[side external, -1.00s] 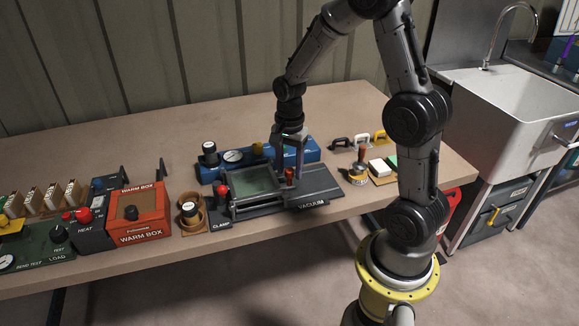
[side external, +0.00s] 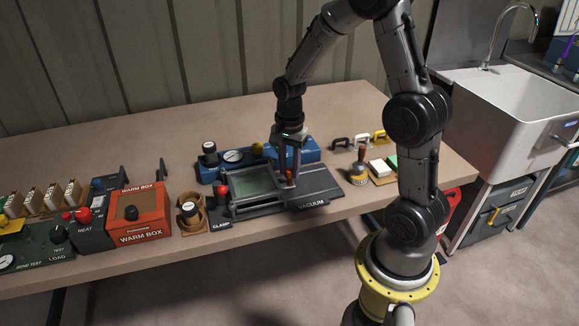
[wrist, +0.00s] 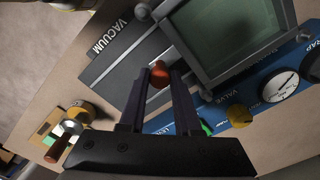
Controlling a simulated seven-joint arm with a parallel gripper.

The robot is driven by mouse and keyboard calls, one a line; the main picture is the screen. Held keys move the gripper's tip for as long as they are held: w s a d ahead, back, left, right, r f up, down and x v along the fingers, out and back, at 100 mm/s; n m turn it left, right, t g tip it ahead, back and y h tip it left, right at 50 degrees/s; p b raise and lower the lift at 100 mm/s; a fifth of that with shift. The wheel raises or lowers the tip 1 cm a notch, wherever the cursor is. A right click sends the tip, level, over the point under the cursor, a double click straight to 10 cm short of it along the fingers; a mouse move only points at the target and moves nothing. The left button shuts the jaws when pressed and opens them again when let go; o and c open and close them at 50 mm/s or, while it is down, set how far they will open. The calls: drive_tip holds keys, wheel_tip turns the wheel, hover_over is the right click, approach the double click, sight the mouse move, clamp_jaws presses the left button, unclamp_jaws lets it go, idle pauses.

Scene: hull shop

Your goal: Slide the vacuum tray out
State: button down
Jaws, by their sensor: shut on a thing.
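The vacuum tray (side external: 254,183) is a dark frame with a greenish pane, set on the dark base plate marked VACUUM (side external: 318,192). In the wrist view the tray (wrist: 235,30) fills the upper right. A red-orange handle (side external: 290,178) stands at the tray's right side; in the wrist view its rounded top (wrist: 159,73) shows between the fingertips. My gripper (side external: 291,172) points down, shut on the handle. In the wrist view my gripper (wrist: 162,85) has a finger on each side of it. The fingers hide part of the handle's lower end.
A blue unit with a gauge (side external: 234,156) and a yellow knob (side external: 257,148) stands behind the tray. A red-topped clamp lever (side external: 222,191) is at its left. The base plate is bare to the handle's right. A wooden-handled stamp (side external: 361,168) stands farther right.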

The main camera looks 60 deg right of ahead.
idle(0.6)
drive_tip(key=s+d, duration=0.8)
drive_tip(key=d, duration=0.1)
drive_tip(key=shift+s+r, duration=0.1)
drive_tip(key=shift+s, duration=0.25)
drive_tip(key=c, duration=0.6)
unclamp_jaws()
drive_tip(key=shift+a, duration=0.1)
wheel_tip(320, 180, up, 14)
